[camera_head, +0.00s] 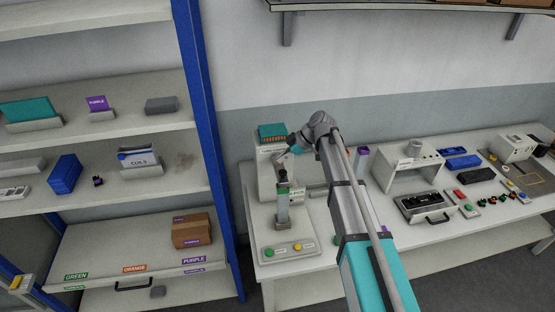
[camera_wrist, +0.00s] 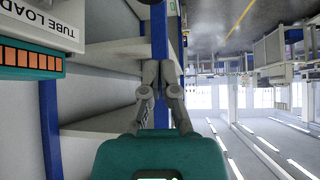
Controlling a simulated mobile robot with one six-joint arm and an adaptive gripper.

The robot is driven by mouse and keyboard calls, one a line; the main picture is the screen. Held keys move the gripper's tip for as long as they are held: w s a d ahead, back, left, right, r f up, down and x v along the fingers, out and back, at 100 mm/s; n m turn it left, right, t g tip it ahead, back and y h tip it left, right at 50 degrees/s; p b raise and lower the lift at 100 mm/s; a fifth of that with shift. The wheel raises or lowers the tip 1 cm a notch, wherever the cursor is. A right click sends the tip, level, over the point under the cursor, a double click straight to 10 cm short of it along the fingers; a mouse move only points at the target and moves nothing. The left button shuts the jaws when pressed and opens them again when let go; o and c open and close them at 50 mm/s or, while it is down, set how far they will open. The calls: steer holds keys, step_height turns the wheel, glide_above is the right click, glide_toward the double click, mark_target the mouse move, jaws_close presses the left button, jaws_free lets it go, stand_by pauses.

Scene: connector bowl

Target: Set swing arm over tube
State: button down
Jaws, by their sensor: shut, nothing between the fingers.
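The tube loader (camera_head: 265,180) is a white machine at the left end of the workbench, with a teal, orange-celled top (camera_head: 272,132). Its lettered face (camera_wrist: 52,22) and orange cells (camera_wrist: 28,57) fill the upper left of the wrist view. I cannot tell which part is the swing arm or the tube. My gripper (camera_head: 279,158) is beside the loader, above the post. In the wrist view its fingers (camera_wrist: 166,68) are together and empty.
A shelf unit with a blue upright (camera_head: 205,120) is close on the left.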

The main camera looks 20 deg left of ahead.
steer(key=shift+w+p+v, duration=0.2)
steer(key=shift+p+v, duration=0.5)
steer(key=shift+v, duration=0.7)
steer(key=shift+a, duration=0.15)
steer(key=s+d+f+m+t+h+b, duration=0.1)
steer(key=s+d+f+m+b, duration=0.5)
steer(key=d, duration=0.7)
steer(key=s+d+f+m+t+h+b, duration=0.1)
steer(key=s+d+f+m+h+b, duration=0.3)
steer(key=d+f, duration=0.7)
steer(key=s+d+f+m+t+h+b, duration=0.1)
steer(key=s+d+f+m+h+b, duration=0.2)
steer(key=s+d+f+m+b, duration=0.6)
steer(key=d+m+b, duration=0.2)
steer(key=d+m, duration=0.1)
steer(key=d, duration=0.4)
